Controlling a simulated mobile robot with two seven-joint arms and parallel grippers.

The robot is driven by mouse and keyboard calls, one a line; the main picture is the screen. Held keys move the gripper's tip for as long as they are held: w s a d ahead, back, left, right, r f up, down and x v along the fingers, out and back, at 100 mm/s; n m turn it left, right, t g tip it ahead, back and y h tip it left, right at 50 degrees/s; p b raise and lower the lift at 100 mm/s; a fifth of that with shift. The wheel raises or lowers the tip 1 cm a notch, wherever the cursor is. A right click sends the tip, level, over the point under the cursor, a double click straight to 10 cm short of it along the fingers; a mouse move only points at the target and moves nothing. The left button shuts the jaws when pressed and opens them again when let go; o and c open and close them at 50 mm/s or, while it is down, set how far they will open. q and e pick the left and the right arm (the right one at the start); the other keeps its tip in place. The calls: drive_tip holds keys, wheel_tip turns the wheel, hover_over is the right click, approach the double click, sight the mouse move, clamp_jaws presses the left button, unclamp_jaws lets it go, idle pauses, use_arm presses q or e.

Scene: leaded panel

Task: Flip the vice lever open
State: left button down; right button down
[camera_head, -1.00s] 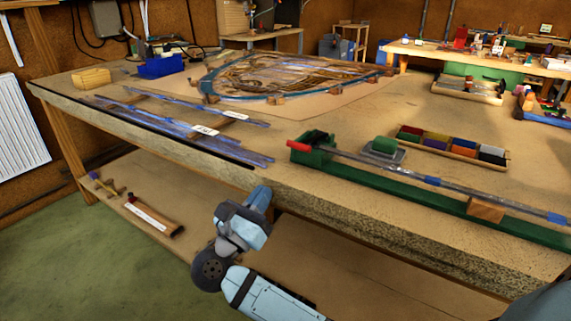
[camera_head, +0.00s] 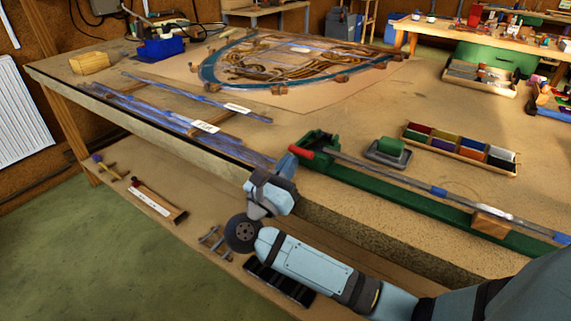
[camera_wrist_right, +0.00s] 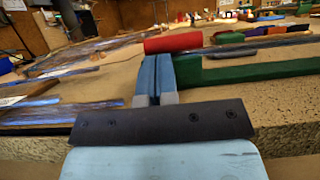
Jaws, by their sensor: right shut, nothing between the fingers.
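The green vice (camera_head: 322,143) stands at the left end of a long green bar on the bench's front edge. Its red lever grip (camera_head: 304,153) points left. In the right wrist view the red lever grip (camera_wrist_right: 173,43) lies sideways just beyond the fingertips, with the green vice body (camera_wrist_right: 215,69) to the right. My right gripper (camera_head: 288,164) is shut and empty, close to the grip's left side. Its two blue fingers (camera_wrist_right: 154,74) are together and overlap the lower edge of the grip in the wrist view; I cannot tell whether they touch. My left gripper is not in view.
A long grey strip (camera_head: 400,180) runs right from the vice above the green bar, near a wooden block (camera_head: 490,222). A green-topped block (camera_head: 389,149) and a coloured tray (camera_head: 460,148) lie behind. Blue-grey strips (camera_head: 170,118) lie left. The leaded panel (camera_head: 290,62) is farther back.

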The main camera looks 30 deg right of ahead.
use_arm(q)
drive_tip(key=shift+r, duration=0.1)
use_arm(e)
drive_tip(key=shift+r+g, duration=0.15)
drive_tip(key=shift+g, duration=0.15)
drive_tip(key=shift+r, duration=0.15)
drive_tip(key=shift+r+y, duration=0.1)
drive_tip(key=shift+y, duration=0.2)
